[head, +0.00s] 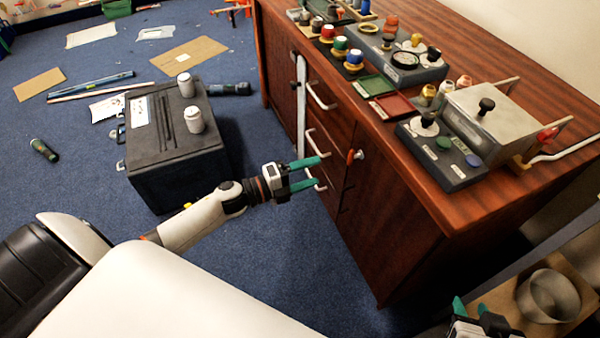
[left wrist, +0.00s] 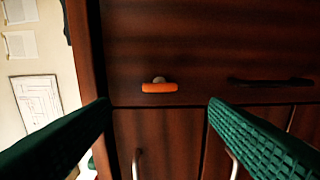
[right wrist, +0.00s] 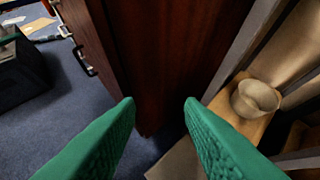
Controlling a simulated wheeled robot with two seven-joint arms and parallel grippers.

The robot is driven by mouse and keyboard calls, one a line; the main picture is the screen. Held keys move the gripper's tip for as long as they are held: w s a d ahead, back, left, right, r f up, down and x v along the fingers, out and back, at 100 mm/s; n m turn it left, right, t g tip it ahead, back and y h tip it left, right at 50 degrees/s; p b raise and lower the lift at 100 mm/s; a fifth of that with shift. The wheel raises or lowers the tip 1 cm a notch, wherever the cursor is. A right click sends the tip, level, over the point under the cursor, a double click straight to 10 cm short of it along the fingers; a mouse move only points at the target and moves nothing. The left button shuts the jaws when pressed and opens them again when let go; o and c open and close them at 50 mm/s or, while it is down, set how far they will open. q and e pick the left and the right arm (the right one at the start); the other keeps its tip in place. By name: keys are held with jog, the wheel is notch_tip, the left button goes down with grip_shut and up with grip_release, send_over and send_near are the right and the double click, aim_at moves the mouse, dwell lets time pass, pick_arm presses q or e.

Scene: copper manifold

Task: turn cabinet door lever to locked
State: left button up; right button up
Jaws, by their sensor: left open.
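The cabinet door lever is a small orange bar (head: 350,158) on a pale pivot, at the upper part of the wooden cabinet door (head: 385,205). In the head view it looks roughly upright. In the left wrist view the lever (left wrist: 158,88) lies crosswise, ahead of and between the fingers. My left gripper (head: 316,173) is open and empty, in front of the drawers, with its green fingers pointing at the cabinet and apart from the lever. My right gripper (right wrist: 160,105) is open and empty, near the cabinet's right end; the head view shows only part of it.
A dark door handle (head: 345,195) is below the lever. Pale drawer handles (head: 321,97) stick out at the left. Instrument boxes (head: 440,150) stand on the cabinet top. A black case (head: 172,150) is on the floor. A round bowl (head: 548,295) stands at the right.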

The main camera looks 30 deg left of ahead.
pick_arm(q)
jog(key=shift+v, duration=1.2)
pick_arm(e)
jog(key=shift+s+d+f+g, duration=0.2)
jog(key=shift+s+f+g, duration=0.2)
jog(key=shift+s, duration=0.15)
